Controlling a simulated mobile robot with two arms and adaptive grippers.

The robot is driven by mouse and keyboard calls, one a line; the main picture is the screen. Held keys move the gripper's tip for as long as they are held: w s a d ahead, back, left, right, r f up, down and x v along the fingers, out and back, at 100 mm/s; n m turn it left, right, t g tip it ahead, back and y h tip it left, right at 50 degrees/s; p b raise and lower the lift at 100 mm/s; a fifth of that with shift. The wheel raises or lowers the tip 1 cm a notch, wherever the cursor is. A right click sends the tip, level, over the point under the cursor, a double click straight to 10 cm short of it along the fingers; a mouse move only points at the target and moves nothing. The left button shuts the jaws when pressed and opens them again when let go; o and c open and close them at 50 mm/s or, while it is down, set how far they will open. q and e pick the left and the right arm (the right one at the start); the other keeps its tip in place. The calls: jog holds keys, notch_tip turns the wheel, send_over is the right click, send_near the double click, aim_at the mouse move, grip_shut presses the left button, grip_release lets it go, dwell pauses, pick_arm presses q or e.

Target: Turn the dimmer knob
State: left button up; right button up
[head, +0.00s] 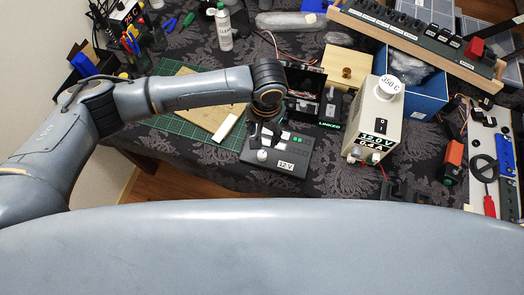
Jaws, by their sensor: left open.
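A low black control box (258,158) marked 12 V sits on the dark patterned cloth near the middle. It has several pale switches and a small white round knob (262,155) at its front left. No label tells which is the dimmer knob. My left gripper (264,130) is over the back left of the black box, pointing down, open. Its wrist partly hides its fingers; I cannot tell whether they touch anything. My right gripper is not seen.
A green cutting mat (190,130) with a wooden board lies left of the box. A black unit with wires (305,85) stands just behind it. A blue bin (425,100) and a long switch rack (415,38) fill the back right.

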aim_at(262, 154)
pick_arm(q)
notch_tip(262, 154, down, 14)
jog(key=shift+w+a+r+p, duration=0.15)
jog(key=shift+r+p, duration=0.1)
jog(key=shift+p, duration=0.55)
jog(key=shift+c, duration=0.2)
grip_shut()
